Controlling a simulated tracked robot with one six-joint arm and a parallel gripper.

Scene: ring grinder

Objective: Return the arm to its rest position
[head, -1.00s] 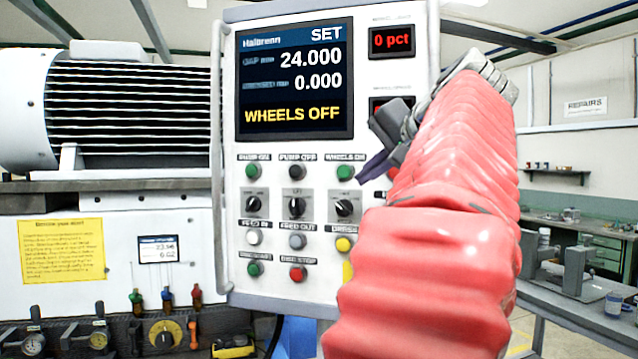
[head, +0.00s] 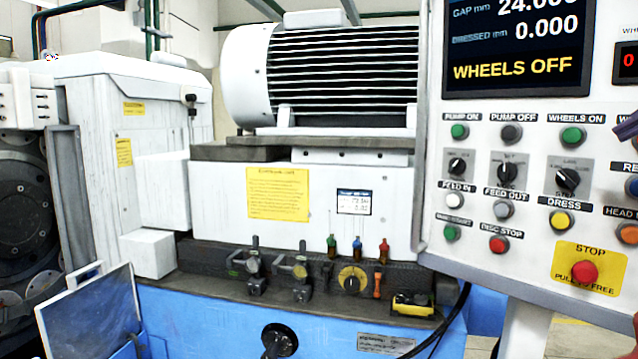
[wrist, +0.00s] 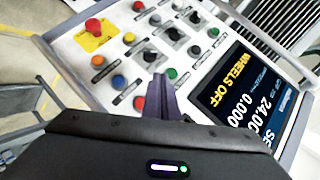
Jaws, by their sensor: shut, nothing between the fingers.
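My gripper (wrist: 161,98) shows in the wrist view as dark purple fingers, closed together with nothing between them. It is in front of the control panel (wrist: 80,52), and I cannot tell how far off the buttons it is. The panel's screen (head: 515,50) reads WHEELS OFF, with gap 24.000 and dressed 0.000. The red stop button (head: 584,272) sits on a yellow plate at the panel's lower right.
A large finned motor (head: 340,75) stands on the white grinder body (head: 215,205), left of the panel. A dark round disc unit (head: 22,200) is at far left. Floor shows behind the panel.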

